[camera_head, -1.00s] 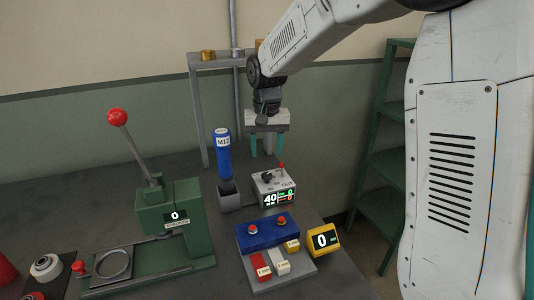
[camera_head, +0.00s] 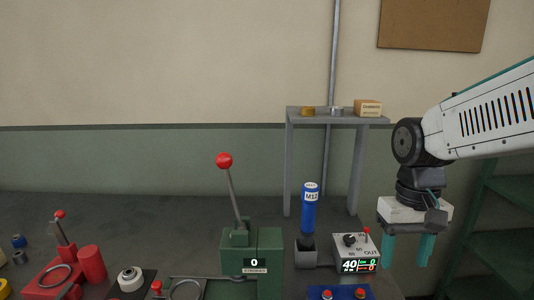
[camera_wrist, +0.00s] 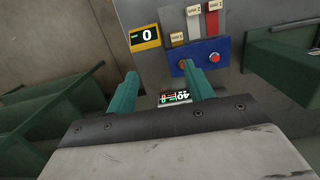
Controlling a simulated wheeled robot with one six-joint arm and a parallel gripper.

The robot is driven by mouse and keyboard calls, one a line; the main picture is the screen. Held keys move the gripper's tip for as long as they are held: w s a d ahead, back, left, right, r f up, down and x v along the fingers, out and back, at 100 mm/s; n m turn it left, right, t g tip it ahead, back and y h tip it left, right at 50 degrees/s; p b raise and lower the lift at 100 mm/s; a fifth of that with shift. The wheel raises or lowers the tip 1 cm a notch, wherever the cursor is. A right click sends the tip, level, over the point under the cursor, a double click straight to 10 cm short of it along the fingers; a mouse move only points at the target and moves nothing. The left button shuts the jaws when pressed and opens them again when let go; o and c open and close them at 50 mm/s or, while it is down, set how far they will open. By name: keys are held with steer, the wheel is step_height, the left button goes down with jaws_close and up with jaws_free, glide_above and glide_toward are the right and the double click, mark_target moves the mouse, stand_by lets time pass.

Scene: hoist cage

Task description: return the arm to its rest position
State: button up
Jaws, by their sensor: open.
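My gripper (camera_head: 407,250) hangs at the right in the head view, its two teal fingers pointing down, apart and empty. It is to the right of the grey control box (camera_head: 356,252) with the "40" display. In the wrist view, my gripper (camera_wrist: 160,82) shows open with nothing between the fingertips. The control box's display (camera_wrist: 175,97) shows between the fingers there, and a blue block with red buttons (camera_wrist: 198,62) lies beyond.
A blue M12 cylinder (camera_head: 310,210) stands in a grey holder left of the control box. A green lever press (camera_head: 252,262) with a red knob is at centre. A grey stand (camera_head: 289,165) is behind; green shelves (camera_head: 505,215) are at right.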

steer(key=s+d+r+t, duration=0.1)
steer(key=s+r+t, duration=0.1)
steer(key=s, duration=1.1)
steer(key=shift+d+r+t, duration=0.2)
steer(key=shift+r+t, duration=0.05)
steer(key=shift+t, duration=0.05)
